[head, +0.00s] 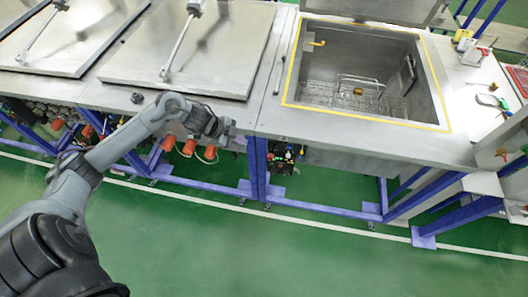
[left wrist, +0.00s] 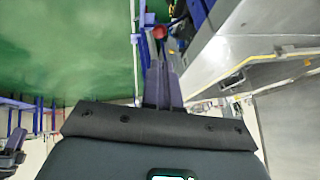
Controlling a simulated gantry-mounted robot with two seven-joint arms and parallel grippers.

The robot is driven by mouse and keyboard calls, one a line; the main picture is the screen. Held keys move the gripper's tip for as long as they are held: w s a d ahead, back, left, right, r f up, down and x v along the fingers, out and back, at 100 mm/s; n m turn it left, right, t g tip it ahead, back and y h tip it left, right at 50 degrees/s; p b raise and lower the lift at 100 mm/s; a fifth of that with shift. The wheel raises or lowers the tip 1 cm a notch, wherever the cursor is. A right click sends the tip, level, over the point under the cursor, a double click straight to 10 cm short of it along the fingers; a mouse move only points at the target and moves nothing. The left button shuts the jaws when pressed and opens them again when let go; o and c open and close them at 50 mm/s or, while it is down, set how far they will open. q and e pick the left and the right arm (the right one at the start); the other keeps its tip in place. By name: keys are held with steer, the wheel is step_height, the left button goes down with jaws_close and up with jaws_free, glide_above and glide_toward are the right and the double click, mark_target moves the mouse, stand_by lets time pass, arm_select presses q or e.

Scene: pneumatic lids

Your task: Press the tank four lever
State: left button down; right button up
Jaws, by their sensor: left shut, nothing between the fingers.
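The open tank (head: 372,75) with a yellow-edged rim is at the upper right in the head view. A small red round part (left wrist: 159,32) shows beyond the fingertips. My right gripper is not in view.
Closed metal lids (head: 195,45) cover tanks at the left. Orange-red fittings (head: 188,148) sit under the bench behind my left arm. Blue frame legs (head: 258,170) stand below the bench. The green floor (head: 300,245) in front is clear. Tools lie on the right-hand counter (head: 480,115).

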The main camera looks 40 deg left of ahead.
mark_target(268, 156)
arm_select(q)
steer(key=shift+f, duration=0.1)
steer(key=b+x, duration=0.1)
steer(key=x, duration=1.3)
stand_by(0.3)
